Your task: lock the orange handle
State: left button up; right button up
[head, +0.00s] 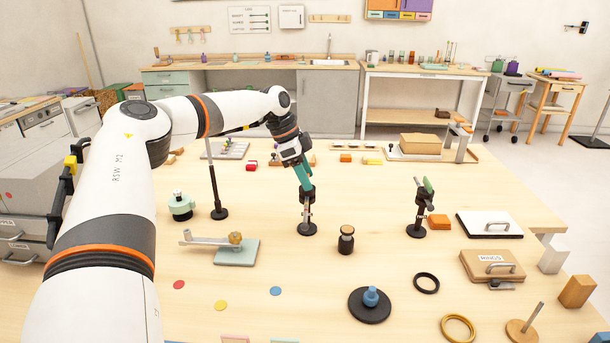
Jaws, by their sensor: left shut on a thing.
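My left arm reaches in from the left, and my left gripper (307,196) points down at the middle of the table. It is shut on the upper part of a small stand (307,228) with a round black base and an upright post. The jaws hide most of what they hold. I cannot make out a clear orange handle there or tell its lock position. A similar black stand (417,231) with a green handle (428,185) is upright to the right, apart from the gripper. My right gripper is not in view.
A tall black post (219,213) and a pale green plate (237,252) with a grey lever are left of the gripper. A dark jar (346,240) stands close to its right. An orange block (439,222) is beside the right stand. Small coloured discs lie in front.

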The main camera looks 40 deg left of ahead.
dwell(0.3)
pick_arm(q)
jog(key=o, duration=1)
jog(key=v, duration=1.2)
jog(key=shift+r+b, duration=0.1)
jog(key=shift+b, duration=0.2)
jog(key=shift+w, duration=0.1)
